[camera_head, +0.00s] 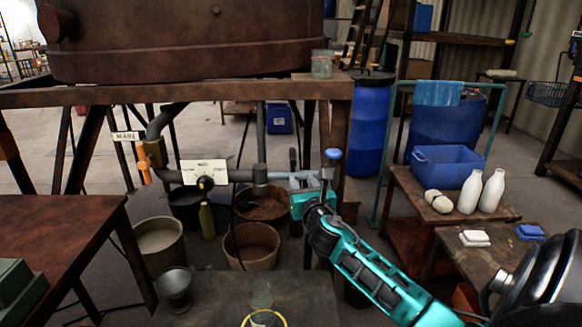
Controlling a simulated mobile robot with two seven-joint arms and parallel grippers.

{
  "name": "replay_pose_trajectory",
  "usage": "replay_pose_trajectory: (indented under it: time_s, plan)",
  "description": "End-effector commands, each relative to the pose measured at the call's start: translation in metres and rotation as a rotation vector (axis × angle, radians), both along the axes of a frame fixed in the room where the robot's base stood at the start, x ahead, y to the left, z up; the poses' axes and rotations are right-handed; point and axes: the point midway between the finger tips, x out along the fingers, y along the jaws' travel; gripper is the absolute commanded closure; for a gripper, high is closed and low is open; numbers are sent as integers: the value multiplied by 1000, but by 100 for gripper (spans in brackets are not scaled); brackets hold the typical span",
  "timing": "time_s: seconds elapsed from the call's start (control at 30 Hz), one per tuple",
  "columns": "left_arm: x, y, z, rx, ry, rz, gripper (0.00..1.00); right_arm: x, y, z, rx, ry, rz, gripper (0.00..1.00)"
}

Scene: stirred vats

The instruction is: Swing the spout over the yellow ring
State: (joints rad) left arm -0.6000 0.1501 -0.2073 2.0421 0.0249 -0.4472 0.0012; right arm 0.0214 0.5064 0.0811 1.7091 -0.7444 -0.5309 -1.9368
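A grey pipe spout (290,175) runs level to the right from the vat's outlet pipe, with a blue knob (333,153) above its right end. A yellow ring (264,318) lies on the dark low table at the bottom centre, partly cut off by the picture's edge. A clear glass vessel (261,294) shows at the ring's far side. The spout's right end is behind the ring and to its right, not over it. My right gripper (306,194), teal, is at the spout's right end, just under the knob. Its fingers are too small and overlapped to tell their opening. My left gripper is out of view.
Buckets (251,245) stand on the floor below the pipe. A grey metal cup (175,288) stands on the low table (215,308). A valve with a white label plate (204,171) is on the pipe. White bottles (470,192) and a blue crate (447,167) are on the right bench.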

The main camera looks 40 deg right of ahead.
Motion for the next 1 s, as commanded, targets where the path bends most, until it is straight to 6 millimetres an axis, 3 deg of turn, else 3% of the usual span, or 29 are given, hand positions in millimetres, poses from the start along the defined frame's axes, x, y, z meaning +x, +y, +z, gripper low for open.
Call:
replay_pose_trajectory:
  time_s: [0.5, 0.7, 1.0]
  plan:
    - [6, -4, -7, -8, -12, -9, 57, 77, -42, -1, 5, -3, 1, 63]
    - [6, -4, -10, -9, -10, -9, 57, 90, -49, -1, 4, -1, 2, 63]
    - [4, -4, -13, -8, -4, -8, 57, 92, -50, -1, 4, -1, 2, 63]
